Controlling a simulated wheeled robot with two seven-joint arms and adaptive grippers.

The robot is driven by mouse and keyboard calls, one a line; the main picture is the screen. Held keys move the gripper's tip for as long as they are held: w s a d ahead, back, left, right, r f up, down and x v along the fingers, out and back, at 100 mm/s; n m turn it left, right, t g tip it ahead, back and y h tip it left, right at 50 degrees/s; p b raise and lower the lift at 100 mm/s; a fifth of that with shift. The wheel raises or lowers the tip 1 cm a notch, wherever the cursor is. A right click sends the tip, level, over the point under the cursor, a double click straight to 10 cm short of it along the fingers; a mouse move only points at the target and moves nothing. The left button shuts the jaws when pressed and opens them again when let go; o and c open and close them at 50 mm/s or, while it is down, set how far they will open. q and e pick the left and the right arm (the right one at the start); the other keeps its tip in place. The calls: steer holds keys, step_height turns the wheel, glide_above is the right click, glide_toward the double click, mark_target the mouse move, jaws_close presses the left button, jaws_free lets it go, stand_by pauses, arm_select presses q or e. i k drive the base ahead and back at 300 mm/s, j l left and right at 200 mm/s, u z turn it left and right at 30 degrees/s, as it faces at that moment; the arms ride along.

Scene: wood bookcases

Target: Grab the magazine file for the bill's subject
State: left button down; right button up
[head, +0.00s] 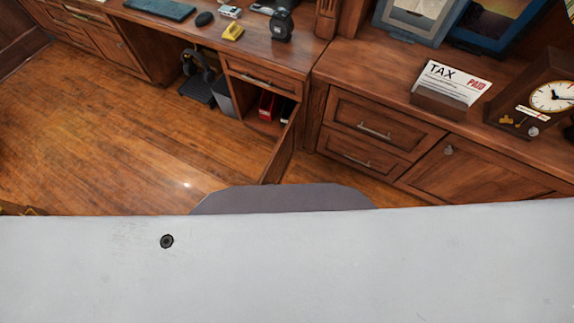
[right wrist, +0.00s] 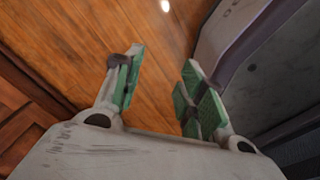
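In the head view a white bill (head: 450,81) reads "TAX" with "PAID" in red and stands in a wooden holder on the right cabinet top. Below the desk, a cabinet compartment with its door swung open holds a red file (head: 267,105) and darker files beside it; their labels are too small to read. My right gripper (right wrist: 157,85) shows in the right wrist view, its green-padded fingers apart with nothing between them, above the wood floor. My left gripper is not in view.
The open cabinet door (head: 282,150) juts out toward me. A clock (head: 552,95) and picture frames stand on the right cabinet top. A keyboard (head: 160,9), mouse and yellow item lie on the desk. The floor (head: 110,130) at left is clear.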

mark_target(289, 105)
steer(key=z, duration=1.3)
steer(key=j, duration=0.5)
steer(key=k+j, duration=0.15)
steer(key=j, duration=0.4)
steer(key=j+z, duration=0.1)
steer(key=j, duration=0.4)
steer(key=k+j, duration=0.15)
steer(key=j, duration=1.45)
steer(key=z, duration=0.05)
